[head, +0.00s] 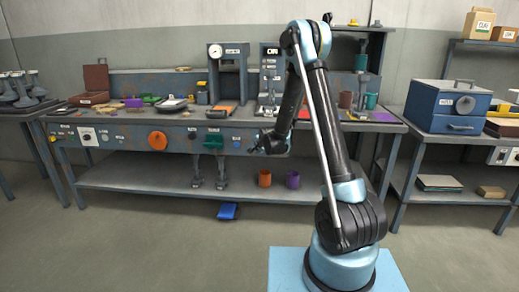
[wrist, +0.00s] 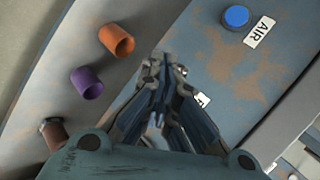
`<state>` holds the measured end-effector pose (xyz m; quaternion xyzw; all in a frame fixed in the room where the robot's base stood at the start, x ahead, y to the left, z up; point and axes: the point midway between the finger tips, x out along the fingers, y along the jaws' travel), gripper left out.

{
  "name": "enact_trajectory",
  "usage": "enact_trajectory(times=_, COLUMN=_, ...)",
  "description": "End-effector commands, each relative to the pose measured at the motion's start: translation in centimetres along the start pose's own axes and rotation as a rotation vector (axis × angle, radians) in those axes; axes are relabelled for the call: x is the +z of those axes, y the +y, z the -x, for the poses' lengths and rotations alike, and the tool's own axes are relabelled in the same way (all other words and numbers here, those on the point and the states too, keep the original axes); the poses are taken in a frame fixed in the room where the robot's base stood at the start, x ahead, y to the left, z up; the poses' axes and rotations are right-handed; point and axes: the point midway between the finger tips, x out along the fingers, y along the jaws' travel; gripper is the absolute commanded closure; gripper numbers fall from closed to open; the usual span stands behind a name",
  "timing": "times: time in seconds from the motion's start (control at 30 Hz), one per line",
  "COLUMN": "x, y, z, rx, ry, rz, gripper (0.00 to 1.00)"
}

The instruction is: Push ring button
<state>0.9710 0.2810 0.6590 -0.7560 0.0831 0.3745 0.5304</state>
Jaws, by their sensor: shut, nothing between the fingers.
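My gripper (head: 256,149) is shut and empty in front of the bench's front panel (head: 110,137). In the wrist view its closed fingers (wrist: 165,65) point towards the bench. A round blue button (wrist: 236,16) with a white label reading AIR (wrist: 260,32) sits on the panel, up and right of the fingertips and apart from them. Another white label (wrist: 201,99) shows beside the fingers, mostly hidden and unreadable. No button marked as the ring button can be made out; the gripper may cover it.
An orange cup (wrist: 117,40) and a purple cup (wrist: 87,82) stand on the lower shelf (head: 130,177). A large orange knob (head: 158,140) and a green part (head: 213,142) are on the panel left of my gripper. A blue box (head: 228,211) lies on the floor.

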Motion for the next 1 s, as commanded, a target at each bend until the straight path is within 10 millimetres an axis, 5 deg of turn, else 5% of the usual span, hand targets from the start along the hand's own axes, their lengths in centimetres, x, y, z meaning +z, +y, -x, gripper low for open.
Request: enact_trajectory(times=1.0, x=-0.86, y=-0.87, z=-1.19, rx=0.0, ry=0.0, rz=0.0, gripper=1.0)
